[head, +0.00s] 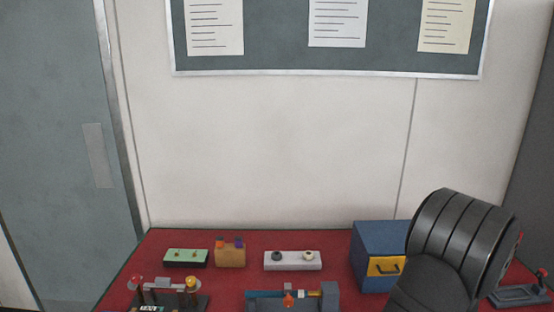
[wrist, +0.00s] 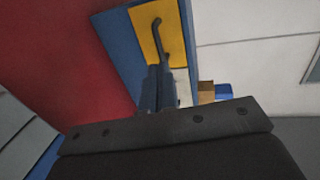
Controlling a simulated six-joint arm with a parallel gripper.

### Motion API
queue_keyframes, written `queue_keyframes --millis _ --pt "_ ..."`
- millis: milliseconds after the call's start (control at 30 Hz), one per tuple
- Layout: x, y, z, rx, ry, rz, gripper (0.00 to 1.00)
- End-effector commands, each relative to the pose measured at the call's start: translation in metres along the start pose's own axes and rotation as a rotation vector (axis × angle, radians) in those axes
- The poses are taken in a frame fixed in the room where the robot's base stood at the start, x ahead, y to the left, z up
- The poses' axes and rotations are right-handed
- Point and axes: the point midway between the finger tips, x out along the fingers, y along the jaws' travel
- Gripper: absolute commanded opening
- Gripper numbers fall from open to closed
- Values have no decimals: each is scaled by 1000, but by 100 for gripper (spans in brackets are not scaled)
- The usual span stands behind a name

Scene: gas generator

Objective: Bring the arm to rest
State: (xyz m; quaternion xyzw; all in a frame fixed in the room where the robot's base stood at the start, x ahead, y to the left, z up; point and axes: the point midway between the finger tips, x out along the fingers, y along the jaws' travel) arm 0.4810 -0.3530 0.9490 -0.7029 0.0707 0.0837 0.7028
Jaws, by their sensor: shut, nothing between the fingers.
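My gripper (wrist: 160,72) shows in the wrist view with its dark fingers shut together and nothing held. Beyond the fingertips is the blue box (wrist: 118,40), with its yellow front (wrist: 143,25) and a dark handle (wrist: 160,40). The fingertips overlap the lower end of the handle in that picture; I cannot tell whether they touch it. In the head view my black arm (head: 462,240) stands at the right and covers part of the blue box (head: 385,235). The gripper itself is hidden there.
The red tabletop (head: 230,285) carries a green block (head: 186,258), a tan block (head: 230,257), a white two-knob block (head: 292,261), a post stand (head: 165,299) and a blue-grey device (head: 330,297). A lever base (head: 520,295) stands right of my arm.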

Motion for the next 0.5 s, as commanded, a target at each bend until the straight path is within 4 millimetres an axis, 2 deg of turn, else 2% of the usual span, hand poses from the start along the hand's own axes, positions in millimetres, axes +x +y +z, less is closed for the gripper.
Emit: queue_keyframes --millis 33,200,500 --pt "11 0 1 -1 -4 1 0" --pt "36 0 1 -2 -3 0 0" --pt "53 -1 0 -3 -3 -1 0"
